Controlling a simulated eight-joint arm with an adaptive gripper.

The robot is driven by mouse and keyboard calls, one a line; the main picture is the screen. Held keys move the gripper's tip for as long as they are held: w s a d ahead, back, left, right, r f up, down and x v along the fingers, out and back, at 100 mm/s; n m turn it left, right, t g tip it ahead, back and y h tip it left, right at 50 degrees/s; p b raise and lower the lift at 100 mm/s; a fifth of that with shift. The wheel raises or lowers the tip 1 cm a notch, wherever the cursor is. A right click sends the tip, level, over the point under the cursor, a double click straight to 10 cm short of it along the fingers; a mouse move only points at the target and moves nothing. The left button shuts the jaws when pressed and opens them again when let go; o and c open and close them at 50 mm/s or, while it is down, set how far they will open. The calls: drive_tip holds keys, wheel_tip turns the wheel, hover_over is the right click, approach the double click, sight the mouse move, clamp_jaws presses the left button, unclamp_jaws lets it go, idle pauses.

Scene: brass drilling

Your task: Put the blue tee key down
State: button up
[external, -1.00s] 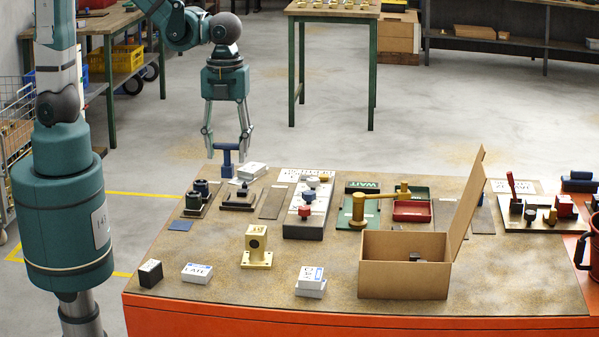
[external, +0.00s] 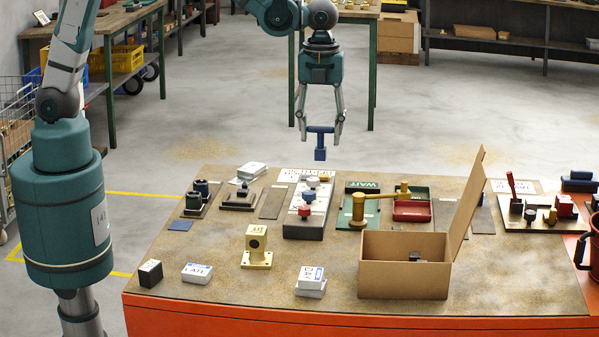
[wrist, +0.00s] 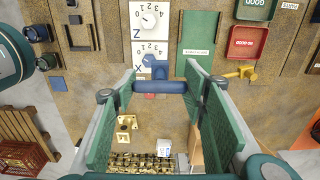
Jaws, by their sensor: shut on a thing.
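The blue tee key (external: 320,153) hangs upright in my gripper (external: 320,131), with its crossbar between the two fingertips and its stem pointing down. It is in the air above the back of the bench, apart from everything on it. In the wrist view the blue crossbar (wrist: 160,87) spans between the two green finger pads (wrist: 160,95). A dark block with a post (external: 240,197) sits at the back left of the bench, with nothing blue on it. The grey panel with dials (external: 305,222) lies below and in front of the key.
An open cardboard box (external: 400,279) stands at front right. A brass fixture (external: 257,259) stands front centre. Bare bench surrounds it.

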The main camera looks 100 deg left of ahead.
drive_tip(key=w+a+f, duration=0.2)
drive_tip(key=w+a, duration=0.9)
drive_tip(key=w+a+f+p, duration=0.1)
drive_tip(key=w+a+f, duration=0.2)
drive_tip(key=w+a, duration=0.8)
drive_tip(key=shift+w+a+f, duration=0.15)
drive_tip(key=shift+a+f, duration=0.05)
drive_tip(key=shift+a, duration=0.3)
wheel_tip(320, 180, down, 6)
drive_tip(key=shift+f+p, duration=0.15)
drive_tip(key=shift+p, duration=0.2)
drive_tip(key=shift+f, duration=0.1)
drive_tip(key=shift+f, duration=1.8)
drive_tip(key=shift+f, duration=0.2)
drive_tip(key=o, duration=1.1)
